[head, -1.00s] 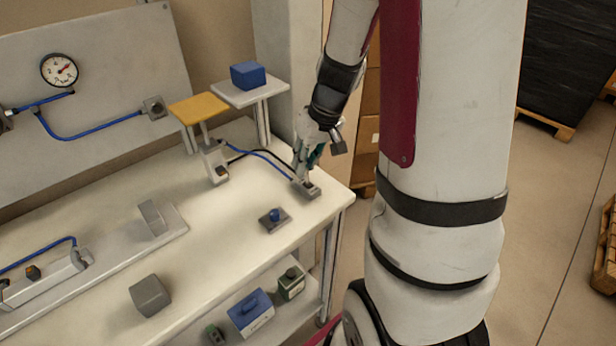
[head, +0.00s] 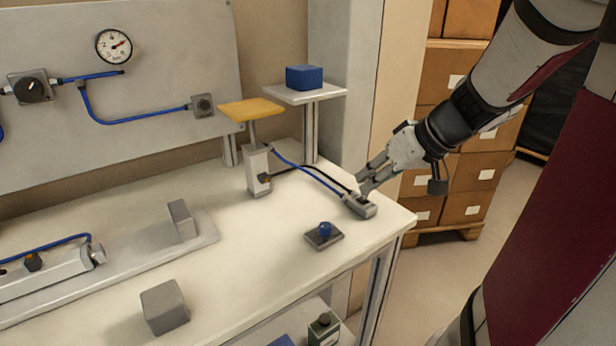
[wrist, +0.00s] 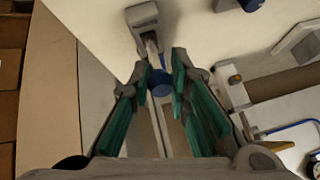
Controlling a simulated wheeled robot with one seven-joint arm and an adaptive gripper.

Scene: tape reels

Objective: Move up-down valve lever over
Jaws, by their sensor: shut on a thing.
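The lever valve is a small grey block (head: 359,206) at the right corner of the white bench, with a blue hose and a black hose running to it. In the wrist view its grey body (wrist: 143,14) is at the top, and a thin lever (wrist: 153,48) with a blue knob (wrist: 160,82) reaches down between my fingers. My gripper (head: 366,180) is low over the valve. In the wrist view its green-padded fingers (wrist: 161,78) stand on both sides of the knob, shut on it. In the head view my fingers hide most of the lever.
A blue push button (head: 325,230) stands left of the valve. A lift cylinder with a yellow plate (head: 252,110) and a white stand with a blue block (head: 304,77) are behind. A grey block (head: 165,306) lies in front. Boxes (head: 467,190) stand beyond the bench.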

